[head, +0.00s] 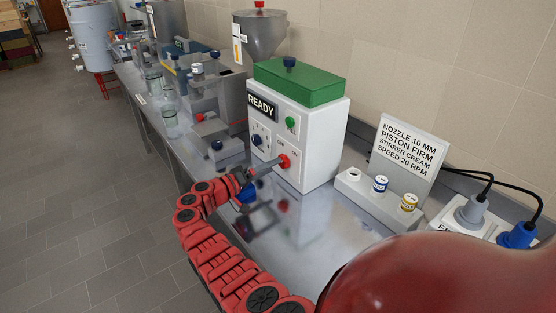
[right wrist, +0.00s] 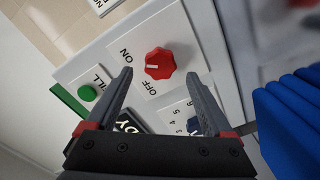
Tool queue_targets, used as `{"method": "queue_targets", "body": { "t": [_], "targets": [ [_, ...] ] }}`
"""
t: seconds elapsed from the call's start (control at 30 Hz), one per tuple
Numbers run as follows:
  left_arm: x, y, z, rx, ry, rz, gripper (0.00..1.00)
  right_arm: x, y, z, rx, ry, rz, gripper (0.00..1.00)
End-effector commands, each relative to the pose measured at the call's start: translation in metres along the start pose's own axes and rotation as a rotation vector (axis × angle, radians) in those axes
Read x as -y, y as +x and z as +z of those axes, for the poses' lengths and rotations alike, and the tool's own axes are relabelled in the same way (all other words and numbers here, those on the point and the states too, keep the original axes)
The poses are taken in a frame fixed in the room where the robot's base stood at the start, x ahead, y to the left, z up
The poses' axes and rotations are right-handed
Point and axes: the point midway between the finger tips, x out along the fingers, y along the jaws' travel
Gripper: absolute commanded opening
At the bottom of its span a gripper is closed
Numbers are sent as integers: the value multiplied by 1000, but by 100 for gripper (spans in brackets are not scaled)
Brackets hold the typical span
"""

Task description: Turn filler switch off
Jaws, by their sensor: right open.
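The filler is a white box (head: 318,150) with a green top, a READY sign (head: 262,107) and a green FILL button (head: 290,123). Its red switch knob (head: 285,161) is low on the front face. In the right wrist view the knob (right wrist: 160,64) sits by ON and OFF labels; its white mark points left, between the two labels. My right gripper (head: 272,164) is close in front of the knob. In the right wrist view the open gripper (right wrist: 160,76) has its fingertips to either side of the knob, with gaps visible. My left gripper is not in view.
A numbered blue dial (head: 257,140) is left of the knob. A sign (head: 408,150) with cups on its stand and plugs (head: 470,211) are to the right. Other machines (head: 205,85) line the bench at left.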

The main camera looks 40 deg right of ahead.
Motion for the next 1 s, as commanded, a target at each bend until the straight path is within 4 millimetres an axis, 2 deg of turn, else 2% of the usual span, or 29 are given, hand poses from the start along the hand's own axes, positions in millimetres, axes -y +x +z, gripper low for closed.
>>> {"method": "queue_targets", "body": {
  "t": [0.03,0.2,0.6,1.0],
  "targets": [
    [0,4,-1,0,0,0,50,-2,10,0,2,-1,1,86],
    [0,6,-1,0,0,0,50,-1,30,-2,0,3,0,86],
    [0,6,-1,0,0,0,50,0,38,0,-1,2,-1,84],
    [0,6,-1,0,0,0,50,0,37,0,-1,2,-1,12]
  ]
}}
